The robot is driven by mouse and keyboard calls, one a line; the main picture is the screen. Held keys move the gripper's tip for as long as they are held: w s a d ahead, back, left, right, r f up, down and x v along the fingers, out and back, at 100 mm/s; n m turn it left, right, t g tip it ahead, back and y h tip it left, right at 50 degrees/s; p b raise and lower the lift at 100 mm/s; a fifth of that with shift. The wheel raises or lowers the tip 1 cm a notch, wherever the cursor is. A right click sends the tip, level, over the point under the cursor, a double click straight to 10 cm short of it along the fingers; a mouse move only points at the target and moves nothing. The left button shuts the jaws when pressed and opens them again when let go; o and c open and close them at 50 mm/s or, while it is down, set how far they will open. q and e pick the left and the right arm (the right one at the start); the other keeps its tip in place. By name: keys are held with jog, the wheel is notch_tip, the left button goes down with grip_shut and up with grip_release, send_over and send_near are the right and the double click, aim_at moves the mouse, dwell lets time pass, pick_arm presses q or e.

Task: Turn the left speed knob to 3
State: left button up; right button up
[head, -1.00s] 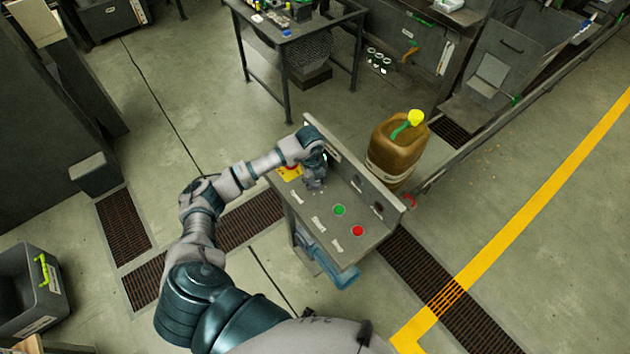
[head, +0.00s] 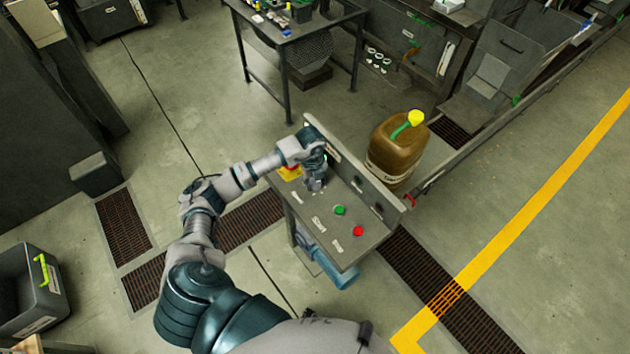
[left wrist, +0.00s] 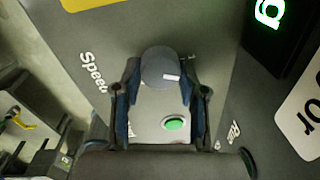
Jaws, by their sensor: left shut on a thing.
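The grey control panel (head: 347,228) stands in front of me, with a green button (head: 340,210) and a red button (head: 358,231). My left gripper (head: 316,184) reaches down onto its left part and hides the knob in the head view. In the left wrist view a round grey knob (left wrist: 160,66) with a short white mark sits between the fingertips of my left gripper (left wrist: 162,82), which is shut on it. The white mark points to the right side of that picture. A "Speed" label (left wrist: 93,72) lies left of the knob. I cannot read any scale numbers. My right gripper does not show.
A brown jerrycan (head: 396,148) with a yellow cap stands behind the panel. The green button (left wrist: 174,123) shows near the fingers in the left wrist view. A blue part (head: 330,262) is below the panel. A worktable (head: 312,27) stands farther back.

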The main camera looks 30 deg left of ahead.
aim_at(313, 183)
pick_arm(q)
jog(key=shift+s+d+f, duration=0.1)
jog(key=shift+s+f, duration=0.05)
jog(key=shift+f, duration=0.1)
jog(key=o, duration=0.9)
jog(key=shift+c, duration=0.2)
jog(key=shift+o, duration=1.4)
notch_tip(313, 183, up, 12)
jog(key=shift+a, duration=0.35)
